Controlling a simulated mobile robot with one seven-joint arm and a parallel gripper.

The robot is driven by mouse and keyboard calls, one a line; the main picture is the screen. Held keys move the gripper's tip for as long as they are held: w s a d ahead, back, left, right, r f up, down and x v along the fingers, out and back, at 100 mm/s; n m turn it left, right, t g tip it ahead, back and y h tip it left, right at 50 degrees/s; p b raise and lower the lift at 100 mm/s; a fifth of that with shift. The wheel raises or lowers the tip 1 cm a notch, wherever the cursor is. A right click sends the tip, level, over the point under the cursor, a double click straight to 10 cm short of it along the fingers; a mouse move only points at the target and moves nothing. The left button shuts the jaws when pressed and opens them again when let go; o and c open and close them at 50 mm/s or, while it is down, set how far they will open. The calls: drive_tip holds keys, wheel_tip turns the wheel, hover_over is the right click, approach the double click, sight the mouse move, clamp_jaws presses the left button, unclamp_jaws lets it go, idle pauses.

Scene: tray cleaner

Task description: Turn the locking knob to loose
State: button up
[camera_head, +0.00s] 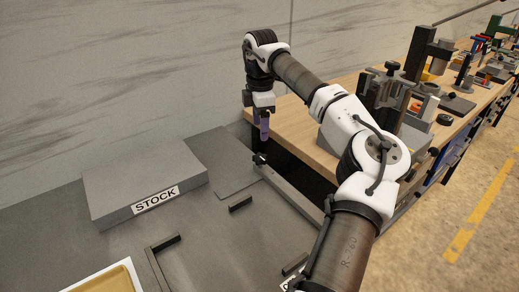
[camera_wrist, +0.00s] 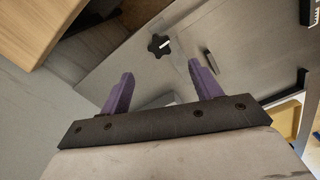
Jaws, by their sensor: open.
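The locking knob (camera_wrist: 157,47) is a small black star-shaped knob with a white mark. In the wrist view it sits on a grey metal surface, beyond my open fingers and roughly in line with the gap between them. In the head view the knob (camera_head: 259,158) shows as a small dark shape just below my gripper (camera_head: 264,130). My gripper has two purple fingers, which also show in the wrist view (camera_wrist: 162,76). They are spread apart with nothing between them, and they are clear of the knob.
A grey block labelled STOCK (camera_head: 145,180) lies to the left on the grey surface. A long grey bar (camera_head: 290,190) runs from near the knob toward the front. A wooden workbench (camera_head: 310,148) with tools and fixtures stands to the right. Small dark handles stick up nearby.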

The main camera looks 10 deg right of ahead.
sight(260, 156)
wheel_tip(260, 156, down, 10)
drive_tip(key=shift+w+f+p, duration=0.1)
drive_tip(key=shift+p, duration=0.95)
drive_tip(key=c, duration=1)
